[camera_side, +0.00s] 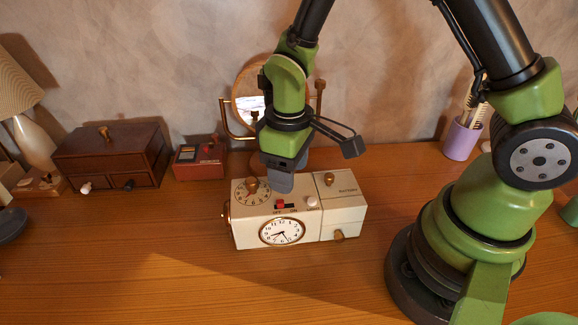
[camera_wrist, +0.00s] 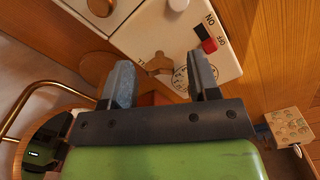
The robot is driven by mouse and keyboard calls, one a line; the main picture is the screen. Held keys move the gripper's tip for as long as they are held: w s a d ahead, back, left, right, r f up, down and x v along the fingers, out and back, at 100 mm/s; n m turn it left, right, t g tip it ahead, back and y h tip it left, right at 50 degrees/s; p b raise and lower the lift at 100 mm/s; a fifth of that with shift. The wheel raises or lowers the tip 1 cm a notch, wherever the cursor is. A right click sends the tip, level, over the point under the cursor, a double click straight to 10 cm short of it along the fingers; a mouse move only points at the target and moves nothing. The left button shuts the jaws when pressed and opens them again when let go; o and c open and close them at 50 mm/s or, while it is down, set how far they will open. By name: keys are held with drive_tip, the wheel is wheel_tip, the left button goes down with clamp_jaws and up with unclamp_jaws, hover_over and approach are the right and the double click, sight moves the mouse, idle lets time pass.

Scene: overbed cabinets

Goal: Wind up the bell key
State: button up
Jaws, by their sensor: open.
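The cream clock box (camera_side: 300,222) stands on the desk with a round clock face (camera_side: 282,232) on its front. Its top has a small dial with a brass winged knob (camera_side: 252,184), also in the wrist view (camera_wrist: 159,65), plus a red and black switch (camera_side: 281,205) and a white button (camera_side: 312,201). A brass part (camera_side: 226,212) shows at its left side and a brass knob (camera_side: 339,235) low on its front right.
A battery section with a brass knob (camera_side: 329,179) forms the box's right end. A round mirror (camera_side: 247,100) stands behind my gripper. A red box (camera_side: 200,160) and a brown drawer chest (camera_side: 112,155) stand left. A purple cup (camera_side: 461,138) stands right. The desk in front is clear.

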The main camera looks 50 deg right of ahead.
drive_tip(key=c, duration=0.9)
drive_tip(key=m, duration=0.4)
drive_tip(key=shift+m, duration=2.3)
drive_tip(key=o, duration=0.9)
